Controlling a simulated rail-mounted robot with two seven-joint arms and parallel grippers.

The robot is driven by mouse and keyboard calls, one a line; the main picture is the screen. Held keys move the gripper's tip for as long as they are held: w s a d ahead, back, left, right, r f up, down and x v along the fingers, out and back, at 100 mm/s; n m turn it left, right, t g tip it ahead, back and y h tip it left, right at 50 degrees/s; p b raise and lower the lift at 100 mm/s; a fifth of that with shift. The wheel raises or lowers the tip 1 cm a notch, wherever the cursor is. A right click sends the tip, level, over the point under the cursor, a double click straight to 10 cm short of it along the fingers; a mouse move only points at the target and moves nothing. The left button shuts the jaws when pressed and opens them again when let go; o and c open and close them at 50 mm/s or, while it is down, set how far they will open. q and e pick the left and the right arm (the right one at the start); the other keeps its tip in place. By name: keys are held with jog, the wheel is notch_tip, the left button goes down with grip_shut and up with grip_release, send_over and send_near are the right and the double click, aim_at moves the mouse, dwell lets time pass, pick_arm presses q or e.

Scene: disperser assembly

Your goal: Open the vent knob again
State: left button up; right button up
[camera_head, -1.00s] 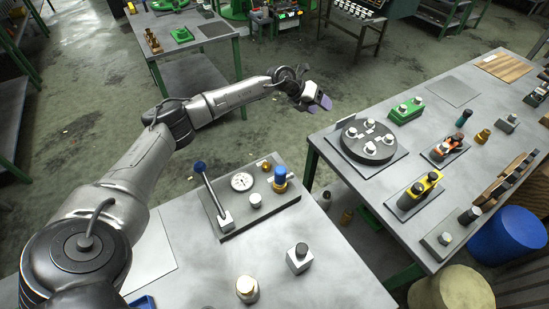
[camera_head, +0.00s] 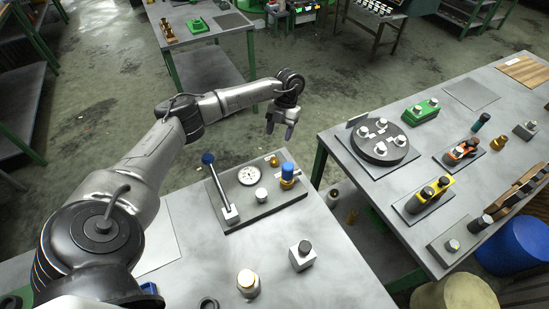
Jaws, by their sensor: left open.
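A flat grey panel plate (camera_head: 235,218) lies on the near table. It carries a blue-tipped lever (camera_head: 221,186), a round dial gauge (camera_head: 249,175), a silver knob (camera_head: 261,195), a small brass knob (camera_head: 273,160) and a brass fitting with a blue cap (camera_head: 288,171). I cannot tell which of these is the vent knob, nor how far it is turned. My left gripper (camera_head: 280,136) is open and empty. Its fingers point down, above and beyond the panel's far edge in the picture, apart from every knob. My right gripper is not in view.
A metal block with a dark knob (camera_head: 302,256) and a brass-topped cylinder (camera_head: 248,284) stand in front of the panel. The right table holds a round dark carousel (camera_head: 379,142) and several fittings. A floor gap separates the tables.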

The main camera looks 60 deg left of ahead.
aim_at(274, 160)
pick_arm(q)
jog(key=x, duration=1)
jog(key=shift+d+f, duration=0.1)
jog(key=shift+f, duration=0.15)
jog(key=shift+c, duration=0.5)
jog(key=c, duration=0.8)
